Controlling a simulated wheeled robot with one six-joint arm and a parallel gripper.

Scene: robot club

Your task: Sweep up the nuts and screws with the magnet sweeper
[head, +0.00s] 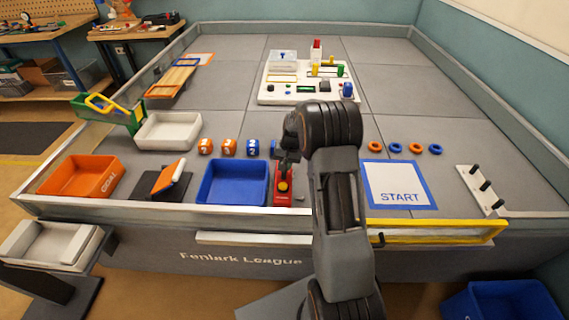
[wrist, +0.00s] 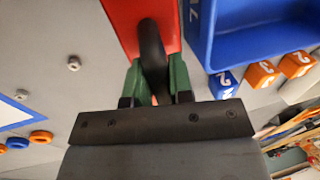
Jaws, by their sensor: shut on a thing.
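The magnet sweeper is a red body (head: 283,200) with a yellow knob on top, beside the right wall of the blue tray. In the wrist view its red body (wrist: 118,14) carries a dark curved handle (wrist: 151,45). My gripper (head: 287,163) is above it, and in the wrist view its green fingers (wrist: 157,88) are shut on that handle. A small grey nut (wrist: 73,63) and another grey piece (wrist: 22,96) lie on the mat in the wrist view. A grey piece (head: 300,198) also shows right of the sweeper in the head view. My arm hides the mat beyond it.
The blue tray (head: 208,202) stands close at the left, with orange and blue numbered cubes (head: 228,147) behind it. The START square (head: 398,197) and several rings (head: 416,148) lie to the right. A low wall (head: 150,208) edges the table front. Mid-table has free room.

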